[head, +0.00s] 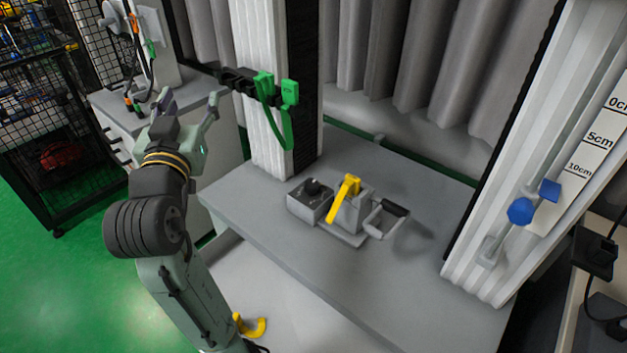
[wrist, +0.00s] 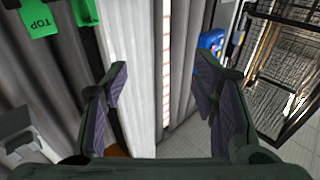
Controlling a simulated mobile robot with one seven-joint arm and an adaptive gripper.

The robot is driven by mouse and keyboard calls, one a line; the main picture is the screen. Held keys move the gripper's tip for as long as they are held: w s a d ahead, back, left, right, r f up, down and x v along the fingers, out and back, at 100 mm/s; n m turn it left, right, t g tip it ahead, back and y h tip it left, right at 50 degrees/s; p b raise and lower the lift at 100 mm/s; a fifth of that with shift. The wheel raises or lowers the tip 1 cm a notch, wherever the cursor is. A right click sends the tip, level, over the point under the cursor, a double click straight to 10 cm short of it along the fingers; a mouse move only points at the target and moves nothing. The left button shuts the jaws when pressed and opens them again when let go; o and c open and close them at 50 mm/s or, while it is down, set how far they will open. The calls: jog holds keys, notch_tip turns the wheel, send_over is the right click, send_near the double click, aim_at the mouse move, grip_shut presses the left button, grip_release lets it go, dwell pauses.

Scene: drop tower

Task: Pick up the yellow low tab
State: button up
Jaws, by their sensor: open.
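A yellow piece (head: 343,198) like a tab or lever leans at a tilt on the small grey device (head: 352,215) on the grey bench. A second yellow piece (head: 250,326) lies low at the bottom of the head view, partly behind my arm. No lettering is legible on either, so I cannot tell which is the low tab. My gripper (head: 190,102) is open and empty, raised well to the left of the device. The wrist view shows its two fingers (wrist: 163,78) apart with nothing between them. No yellow piece shows in the wrist view.
A box with a black knob (head: 310,200) stands left of the device. Blue knobs (head: 521,211) are on the right column. The front bench top is clear.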

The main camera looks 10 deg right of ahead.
jog(key=s+d+f+m+g+h, duration=0.1)
jog(key=d+f+m+g+h, duration=0.2)
jog(key=d+f, duration=0.3)
jog(key=s+d+f+m+g+h, duration=0.1)
jog(key=d+f+m+g+h, duration=0.2)
jog(key=d, duration=0.6)
jog(key=m+g, duration=0.3)
jog(key=g, duration=0.3)
send_near(352, 178)
jog(key=shift+t+h, duration=0.3)
jog(key=shift+f+p+x, duration=0.15)
jog(key=shift+p+x, duration=0.45)
jog(key=shift+x, duration=1.65)
jog(key=shift+f+p+x, duration=0.15)
jog(key=shift+p+x, duration=0.4)
jog(key=shift+x, duration=1.7)
jog(key=shift+s+a, duration=0.15)
jog(key=shift+c, duration=0.4)
jog(key=c, duration=1)
